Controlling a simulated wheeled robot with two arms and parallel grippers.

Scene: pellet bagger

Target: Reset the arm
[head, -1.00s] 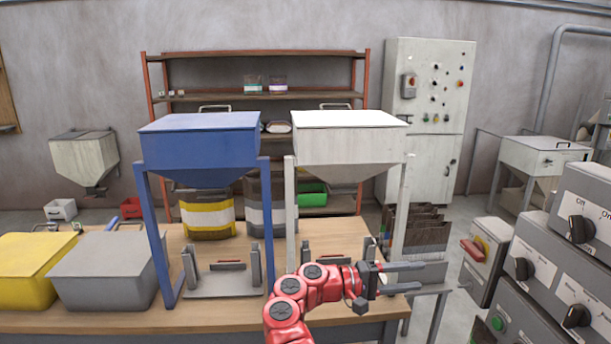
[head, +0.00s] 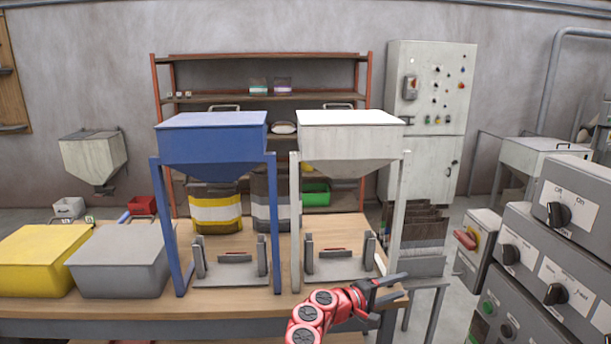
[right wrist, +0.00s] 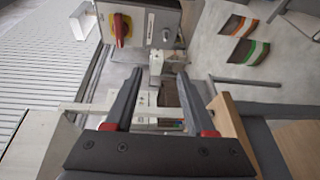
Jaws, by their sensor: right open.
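My right arm is red and comes in from the bottom of the head view. Its dark right gripper (head: 398,289) is open and empty, near the right front corner of the wooden table (head: 240,306). In the right wrist view the two dark fingers of the gripper (right wrist: 155,80) stand apart with nothing between them. The table edge lies to the right of the fingers there. My left gripper is not in view.
A blue hopper (head: 212,140) and a white hopper (head: 348,140) stand on the table. Grey control boxes (head: 548,262) with black knobs stand at the right. A yellow bin (head: 38,262) and a grey bin (head: 122,262) sit at the left. A bag rack (head: 415,240) stands beyond the gripper.

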